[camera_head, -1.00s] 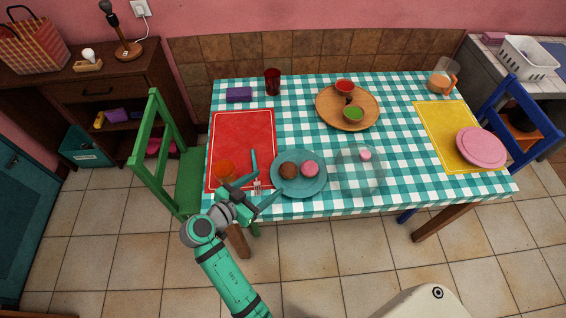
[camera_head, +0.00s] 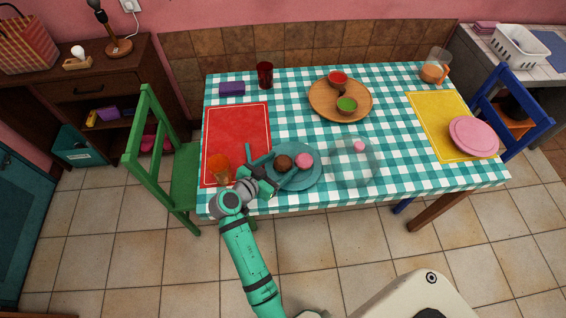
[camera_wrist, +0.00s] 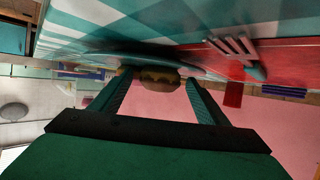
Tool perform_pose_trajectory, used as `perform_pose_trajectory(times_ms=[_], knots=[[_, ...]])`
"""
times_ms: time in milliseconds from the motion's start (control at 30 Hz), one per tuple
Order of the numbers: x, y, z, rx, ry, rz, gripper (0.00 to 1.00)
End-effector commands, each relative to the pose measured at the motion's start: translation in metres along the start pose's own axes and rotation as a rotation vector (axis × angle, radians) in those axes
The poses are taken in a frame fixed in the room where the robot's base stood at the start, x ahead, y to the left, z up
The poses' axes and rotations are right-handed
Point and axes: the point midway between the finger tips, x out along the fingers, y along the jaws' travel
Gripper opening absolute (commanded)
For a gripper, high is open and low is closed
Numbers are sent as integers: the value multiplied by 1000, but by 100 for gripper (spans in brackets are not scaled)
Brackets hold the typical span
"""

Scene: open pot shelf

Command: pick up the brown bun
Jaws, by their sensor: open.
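The brown bun (camera_head: 284,163) sits on a teal plate (camera_head: 313,177) near the front edge of the table, beside a pink round sweet (camera_head: 304,160) on its right. My gripper (camera_head: 276,169) is open just left of the bun, low over the plate's left side, with its fingers pointing at it. In the wrist view, which is upside down, the bun (camera_wrist: 159,78) shows between the open fingers, at or just beyond their tips. I cannot tell whether either finger touches it.
A red mat (camera_head: 236,130) with an orange cup (camera_head: 219,168) lies left of the plate; a fork (camera_wrist: 233,48) is close to my gripper. A clear dome (camera_head: 354,165) covers a small pink item on the right. A wooden tray (camera_head: 328,112) with bowls stands behind.

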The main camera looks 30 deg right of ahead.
Motion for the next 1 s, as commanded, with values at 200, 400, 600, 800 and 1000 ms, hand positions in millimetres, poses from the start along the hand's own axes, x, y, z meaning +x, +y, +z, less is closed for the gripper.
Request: perform_pose_trajectory(times_ms=[200,400,600,800,1000], knots=[[0,0,0,0,0,0,54],[0,0,0,0,0,0,24],[0,0,0,0,0,0,24],[-4,0,-8,2,0,0,24],[-14,1,-32,5,1,-1,24]])
